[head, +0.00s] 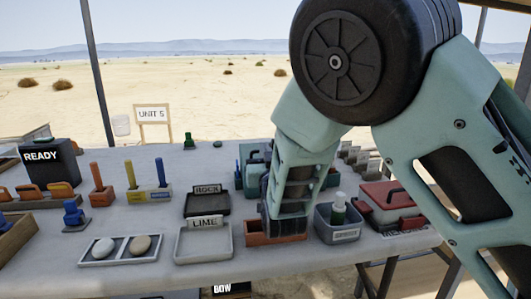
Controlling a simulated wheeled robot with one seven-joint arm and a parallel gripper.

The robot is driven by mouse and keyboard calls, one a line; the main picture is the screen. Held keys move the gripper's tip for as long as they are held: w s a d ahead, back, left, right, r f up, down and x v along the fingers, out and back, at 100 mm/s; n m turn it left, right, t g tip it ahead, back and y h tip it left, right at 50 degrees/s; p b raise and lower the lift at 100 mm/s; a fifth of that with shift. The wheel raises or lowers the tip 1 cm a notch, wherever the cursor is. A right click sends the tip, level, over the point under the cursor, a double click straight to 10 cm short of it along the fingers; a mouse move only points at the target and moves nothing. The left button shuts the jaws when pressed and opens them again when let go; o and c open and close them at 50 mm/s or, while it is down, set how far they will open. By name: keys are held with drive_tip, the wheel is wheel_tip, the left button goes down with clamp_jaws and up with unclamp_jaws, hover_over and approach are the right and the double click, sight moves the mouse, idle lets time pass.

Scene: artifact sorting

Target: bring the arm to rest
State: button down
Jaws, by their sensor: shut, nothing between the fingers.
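My arm comes in from the upper right, with pale green links and a large dark round joint. It points down over the middle right of the table (150,266). My gripper (284,228) is at its lower end, dark and seen mostly from behind. It is shut and empty, over or just in front of an orange-brown tray (276,241). I cannot tell whether it touches the tray. The arm hides part of the table behind it.
Left of my gripper are the LIME tray (204,245) and the ROCK tray (207,203). A grey bin (325,235) with a bottle (338,208) stands close on its right, beside a red box (390,202).

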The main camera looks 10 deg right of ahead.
wheel_tip(320, 180, up, 9)
drive_tip(key=p, duration=0.1)
drive_tip(key=s+a+f+n+g+y, duration=0.2)
drive_tip(key=s+a+f+g, duration=0.1)
drive_tip(key=s+f+g, duration=0.4)
drive_tip(key=s+a+f+n+g+y, duration=0.25)
drive_tip(key=s+f+g, duration=0.25)
drive_tip(key=s, duration=0.3)
drive_tip(key=s+d+f+n+g+h, duration=0.1)
drive_tip(key=s+d+g, duration=0.2)
drive_tip(key=s, duration=0.6)
drive_tip(key=s+d+f+n+g+h+p, duration=0.1)
drive_tip(key=s+d+f+g+h, duration=0.15)
drive_tip(key=s, duration=0.55)
drive_tip(key=s+d+f+n+g+h, duration=0.1)
drive_tip(key=s+d+n+g, duration=0.2)
drive_tip(key=s, duration=0.6)
wheel_tip(320, 180, up, 21)
drive_tip(key=m+p, duration=0.1)
drive_tip(key=p, duration=2)
drive_tip(key=shift+w+a+m+g+y, duration=0.15)
drive_tip(key=shift+w+m+g+y, duration=0.15)
drive_tip(key=shift+w+m+g, duration=0.1)
drive_tip(key=shift+w, duration=0.1)
